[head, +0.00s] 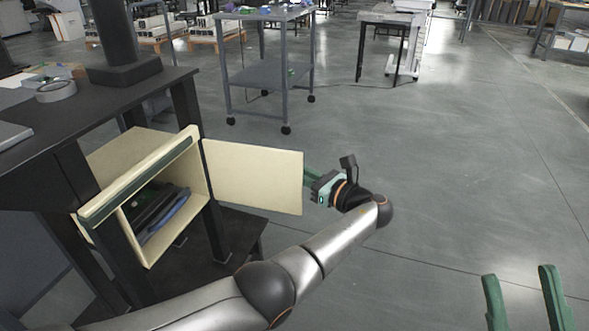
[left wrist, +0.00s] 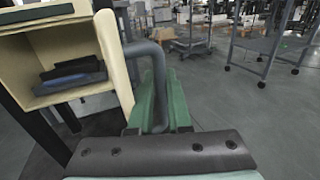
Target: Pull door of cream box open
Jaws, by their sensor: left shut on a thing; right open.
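The cream box (head: 117,152) is mounted under the dark table at the left. It also shows in the left wrist view (left wrist: 45,38). Its door (head: 255,177) stands swung wide open to the right, and the box front is uncovered. In the left wrist view the door (left wrist: 115,62) is seen nearly edge-on. My left gripper (head: 312,176) is at the door's free edge, its green fingers shut on the grey bar handle (left wrist: 151,50). The handle is hidden in the head view. My right gripper (head: 522,285) is open and empty at the lower right, away from the box.
Dark and blue flat items (head: 160,212) lie inside the box. A dark table (head: 110,100) with a tape roll (head: 56,91) stands above it. A grey wheeled cart (head: 268,74) stands behind. The floor to the right is clear.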

